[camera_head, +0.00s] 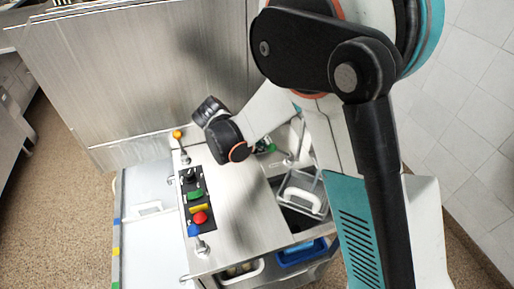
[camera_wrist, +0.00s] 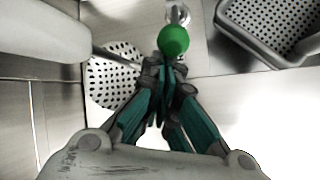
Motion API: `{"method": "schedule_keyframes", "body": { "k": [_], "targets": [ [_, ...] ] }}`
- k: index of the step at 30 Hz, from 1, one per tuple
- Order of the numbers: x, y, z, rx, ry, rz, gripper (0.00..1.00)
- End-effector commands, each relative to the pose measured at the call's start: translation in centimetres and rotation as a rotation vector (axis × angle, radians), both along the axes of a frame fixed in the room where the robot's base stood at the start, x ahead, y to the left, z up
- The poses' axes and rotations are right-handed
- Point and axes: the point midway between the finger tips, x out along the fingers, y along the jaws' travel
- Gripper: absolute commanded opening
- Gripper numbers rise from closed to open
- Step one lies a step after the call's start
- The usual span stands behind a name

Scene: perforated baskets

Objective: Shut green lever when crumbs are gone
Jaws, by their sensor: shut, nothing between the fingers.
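The green lever shows in the wrist view as a round green knob (camera_wrist: 173,41) on a short metal stem. My gripper (camera_wrist: 166,70) is shut and empty, its teal fingers together just below the knob in the picture. The fingertips overlap the knob's lower edge; I cannot tell whether they touch it. In the head view a small green patch (camera_head: 265,147) shows beside my wrist, mostly hidden by my arm; I cannot tell whether it is knob or finger. A perforated grey basket (camera_wrist: 233,36) is at the upper right of the wrist view. No crumbs are discernible.
The head view shows a steel counter (camera_head: 240,215) with a panel of coloured controls (camera_head: 199,203). An orange-knobbed lever (camera_head: 177,135) and a blue-knobbed lever (camera_head: 194,230) stand nearby. A white-handled basket (camera_head: 302,199) sits right. A round perforated surface (camera_wrist: 112,78) lies left of my fingers.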

Motion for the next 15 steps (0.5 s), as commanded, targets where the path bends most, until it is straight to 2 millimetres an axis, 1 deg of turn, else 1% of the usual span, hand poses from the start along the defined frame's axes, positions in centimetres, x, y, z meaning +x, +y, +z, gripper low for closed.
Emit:
{"method": "schedule_keyframes", "body": {
  "k": [1, 3, 7, 15],
  "targets": [
    [0.0, -0.3, 0.7, 0.01, 0.002, -0.003, 0.0],
    [0.1, -0.8, 1.3, 0.059, 0.016, -0.005, 0.0],
    [0.3, -1.3, 2.0, 0.133, 0.038, -0.004, 0.0],
    [0.5, -1.9, 2.6, 0.126, 0.036, -0.001, 0.0]
  ]
}}
